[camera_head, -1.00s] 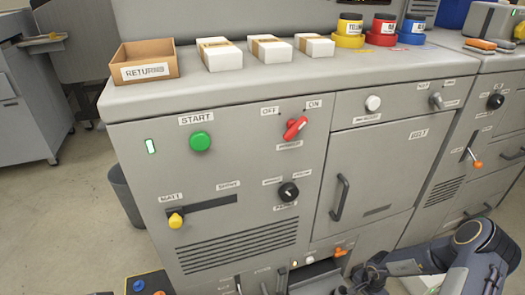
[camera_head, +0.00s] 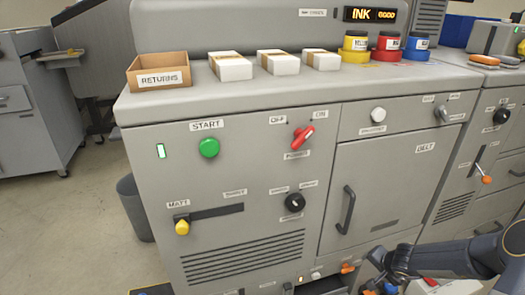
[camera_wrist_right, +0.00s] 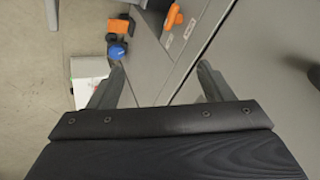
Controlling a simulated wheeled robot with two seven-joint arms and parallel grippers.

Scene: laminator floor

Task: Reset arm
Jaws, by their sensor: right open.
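My right arm comes in from the lower right of the head view, and its gripper (camera_head: 380,284) is low in front of the grey machine (camera_head: 262,232), partly cut off by the bottom edge. In the right wrist view the gripper's two fingers (camera_wrist_right: 160,85) are spread wide apart with nothing between them. Behind them show the machine's grey panels and the floor. My left gripper is not in the head view.
The machine has a green START button (camera_head: 209,148), a red switch (camera_head: 303,137), a black knob (camera_head: 295,202), a yellow slider (camera_head: 182,228) and a door handle (camera_head: 346,210). On top stand a RETURNS box (camera_head: 140,79), white packs (camera_head: 231,67) and ink tubs. A bin (camera_head: 133,207) stands left.

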